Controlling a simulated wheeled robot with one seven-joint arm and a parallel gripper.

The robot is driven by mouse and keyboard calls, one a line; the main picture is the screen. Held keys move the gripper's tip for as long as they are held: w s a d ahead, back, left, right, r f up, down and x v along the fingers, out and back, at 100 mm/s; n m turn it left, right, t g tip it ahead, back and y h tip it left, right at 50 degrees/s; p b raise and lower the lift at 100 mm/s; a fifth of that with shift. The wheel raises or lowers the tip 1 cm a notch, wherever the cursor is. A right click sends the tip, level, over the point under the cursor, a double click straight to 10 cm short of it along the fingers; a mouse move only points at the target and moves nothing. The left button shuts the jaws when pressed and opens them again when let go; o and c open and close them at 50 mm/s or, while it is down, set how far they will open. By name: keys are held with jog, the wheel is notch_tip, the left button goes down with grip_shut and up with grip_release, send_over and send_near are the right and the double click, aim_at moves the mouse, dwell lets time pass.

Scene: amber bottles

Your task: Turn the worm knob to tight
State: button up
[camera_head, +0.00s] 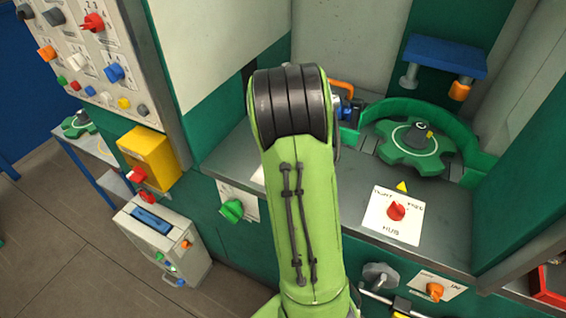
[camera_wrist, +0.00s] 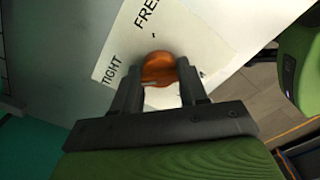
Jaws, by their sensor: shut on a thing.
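My gripper (camera_wrist: 158,78) is shut on an orange knob (camera_wrist: 158,66), with one dark finger on each side of it in the wrist view. The knob stands on a white label plate (camera_wrist: 118,52) that reads TIGHT at the left and FREE at the top. The rest of the lettering is hidden by the gripper, so the name WORM cannot be read. The knob's pointer direction cannot be told. In the head view my green arm hides the gripper and this knob.
A red knob (camera_head: 396,211) on a HUB plate sits right of my arm, before a green toothed wheel (camera_head: 415,146). A green knob (camera_head: 231,210) and an orange knob (camera_head: 435,291) are on the front face. A grey case (camera_head: 160,240) stands at left.

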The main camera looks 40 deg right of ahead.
dwell(0.4)
jog(key=o, duration=1.1)
jog(key=shift+c, duration=0.2)
jog(key=shift+r, duration=0.1)
notch_tip(320, 180, up, 16)
jog(key=p, duration=0.3)
jog(key=shift+p, duration=0.3)
